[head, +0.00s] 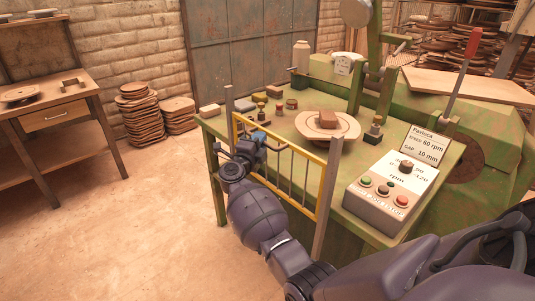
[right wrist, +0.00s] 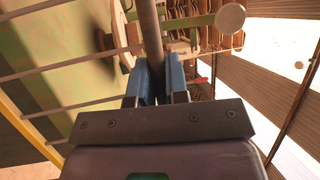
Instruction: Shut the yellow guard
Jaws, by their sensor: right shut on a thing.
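The yellow guard (head: 287,144) is a yellow frame with thin upright grey bars, standing along the front side of the green machine table, between a grey post (head: 230,108) at its left and another grey post (head: 327,205) at its right. My right gripper (head: 266,140) is at the guard's upper left part. In the right wrist view its blue fingers (right wrist: 153,80) are shut on a grey bar (right wrist: 149,30). The guard's thin bars (right wrist: 60,62) and yellow edge (right wrist: 22,130) show to the left there. My left gripper is not in view.
A control box (head: 388,197) with coloured buttons sits on the green table right of the guard. A round disc (head: 343,127) with a brown block lies behind the guard. A wooden bench (head: 85,88) stands at far left.

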